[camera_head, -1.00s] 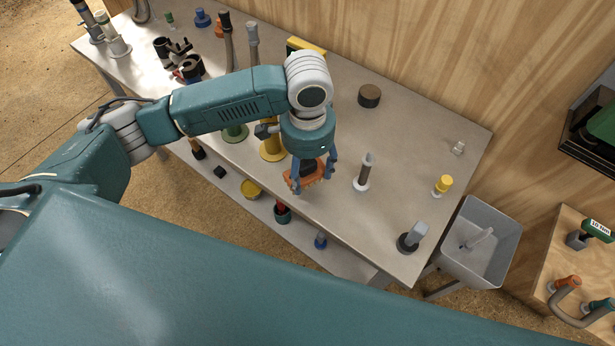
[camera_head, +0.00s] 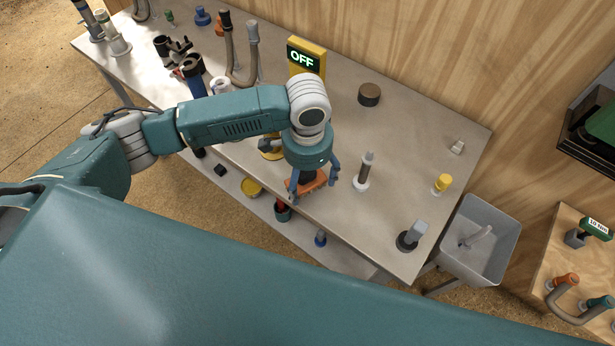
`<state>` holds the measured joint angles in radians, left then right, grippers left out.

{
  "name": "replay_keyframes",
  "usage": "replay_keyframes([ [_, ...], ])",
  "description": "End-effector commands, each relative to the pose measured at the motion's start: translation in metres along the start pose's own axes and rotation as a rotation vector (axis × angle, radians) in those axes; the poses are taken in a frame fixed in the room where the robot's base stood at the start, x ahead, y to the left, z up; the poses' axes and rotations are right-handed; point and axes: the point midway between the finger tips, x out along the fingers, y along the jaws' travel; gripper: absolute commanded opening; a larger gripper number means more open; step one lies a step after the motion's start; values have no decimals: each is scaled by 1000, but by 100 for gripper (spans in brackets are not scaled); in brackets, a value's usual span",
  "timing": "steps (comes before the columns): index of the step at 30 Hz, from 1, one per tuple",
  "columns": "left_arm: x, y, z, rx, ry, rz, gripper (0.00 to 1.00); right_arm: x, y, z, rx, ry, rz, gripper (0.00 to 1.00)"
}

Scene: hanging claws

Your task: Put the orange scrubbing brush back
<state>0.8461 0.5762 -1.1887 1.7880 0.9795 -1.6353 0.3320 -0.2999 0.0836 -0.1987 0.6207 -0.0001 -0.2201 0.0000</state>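The orange scrubbing brush (camera_head: 313,184) has an orange body and a dark top. It is near the front edge of the grey workbench (camera_head: 400,160), below my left gripper. My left gripper (camera_head: 313,190) points down over it, with one blue finger on each side. The fingers look spread, with a gap between the right finger and the brush. The palm hides part of the brush's top. Whether the brush rests flat on the bench is hard to tell. My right gripper is out of view.
A grey upright tool (camera_head: 364,171) stands just right of the gripper. A yellow-topped piece (camera_head: 443,183) and a grey-headed tool (camera_head: 412,236) are farther right. A yellow box reading OFF (camera_head: 306,57) stands behind. A grey bin (camera_head: 478,243) is beyond the bench's right end.

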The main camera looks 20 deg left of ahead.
Motion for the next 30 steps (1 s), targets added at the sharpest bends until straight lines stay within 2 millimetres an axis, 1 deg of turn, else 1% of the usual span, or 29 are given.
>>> replay_keyframes([
  [5, -2, 0, 0, 0, 1, -1, 78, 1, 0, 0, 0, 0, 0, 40],
  [8, -11, 0, -1, 1, 3, 0, 78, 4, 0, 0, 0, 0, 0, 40],
  [11, -28, -1, -1, 1, 5, -1, 78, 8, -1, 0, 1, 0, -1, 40],
  [18, -81, 0, -2, 1, 6, -2, 78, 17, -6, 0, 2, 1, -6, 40],
  [21, -99, -1, -1, 0, 4, -2, 78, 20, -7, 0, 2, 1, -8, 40],
  [25, -115, 0, -1, 0, 3, -1, 78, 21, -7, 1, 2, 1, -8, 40],
  [30, -124, 0, 0, 0, 0, 1, 78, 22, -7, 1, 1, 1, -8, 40],
])
